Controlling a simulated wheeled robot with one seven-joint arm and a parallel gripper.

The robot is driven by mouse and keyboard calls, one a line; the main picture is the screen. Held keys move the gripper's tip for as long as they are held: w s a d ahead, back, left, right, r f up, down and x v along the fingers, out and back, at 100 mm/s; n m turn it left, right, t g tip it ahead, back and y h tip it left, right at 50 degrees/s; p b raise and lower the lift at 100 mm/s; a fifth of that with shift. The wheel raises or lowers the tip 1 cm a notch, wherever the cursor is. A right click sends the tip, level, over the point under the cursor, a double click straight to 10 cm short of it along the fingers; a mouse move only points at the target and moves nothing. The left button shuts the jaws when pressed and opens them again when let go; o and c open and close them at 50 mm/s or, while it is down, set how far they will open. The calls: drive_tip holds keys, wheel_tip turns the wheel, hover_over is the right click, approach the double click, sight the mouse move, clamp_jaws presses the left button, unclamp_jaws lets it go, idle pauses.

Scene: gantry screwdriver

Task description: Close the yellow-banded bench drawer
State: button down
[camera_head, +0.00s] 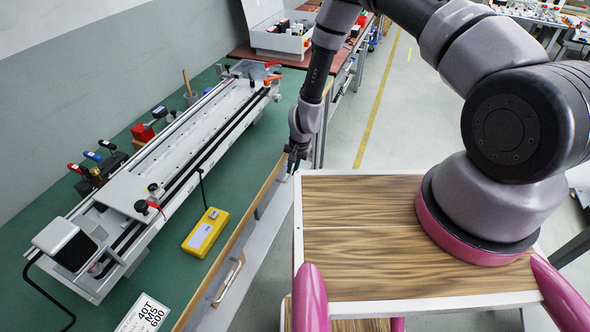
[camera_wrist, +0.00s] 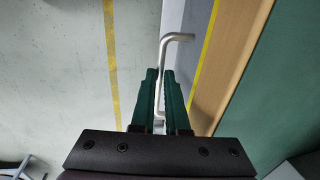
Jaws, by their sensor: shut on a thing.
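In the wrist view, my gripper (camera_wrist: 160,75) has its green fingers closed around the bent metal bar handle (camera_wrist: 176,37) of a grey bench drawer front. A yellow band (camera_wrist: 204,50) runs along the top of that front, beside the wooden bench edge (camera_wrist: 229,50). The band is not clear there, and I cannot tell how far the drawer stands out.
The green bench top (camera_head: 160,265) carries a long metal gantry rail (camera_head: 190,130) and a yellow box (camera_head: 205,233). Another bar handle (camera_head: 229,278) is on the bench front, nearer. The aisle floor (camera_head: 375,120) beyond my gripper is clear, with a yellow line.

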drive_tip(key=shift+w+a, duration=0.15)
drive_tip(key=shift+a, duration=0.1)
drive_tip(key=c, duration=0.9)
unclamp_jaws()
